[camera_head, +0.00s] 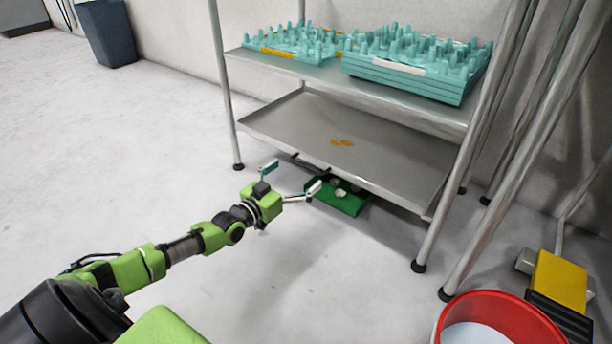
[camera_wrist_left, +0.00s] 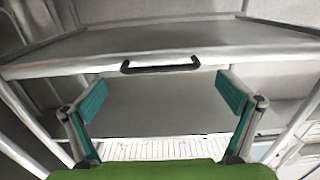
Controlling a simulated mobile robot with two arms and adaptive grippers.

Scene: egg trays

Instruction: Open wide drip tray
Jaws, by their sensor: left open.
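The wide drip tray (camera_head: 400,160) is a flat grey metal tray low in the rack, with a small orange-brown stain on it. Its front edge also shows in the left wrist view (camera_wrist_left: 60,65). A black bar handle (camera_wrist_left: 160,67) is on that front edge, centred between my fingers in the left wrist view. My left gripper (camera_head: 292,178) is open, with teal pads on its fingertips, and sits in front of the tray's front edge. In the left wrist view the gripper (camera_wrist_left: 163,97) holds nothing, and its fingers appear apart from the handle. My right gripper is not in view.
A green bin (camera_head: 338,198) with pale objects is on the floor under the tray, close to my left gripper. Teal egg trays (camera_head: 410,80) are stacked on the shelf above. A red bucket (camera_head: 508,312) stands at lower right. The floor in front is clear.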

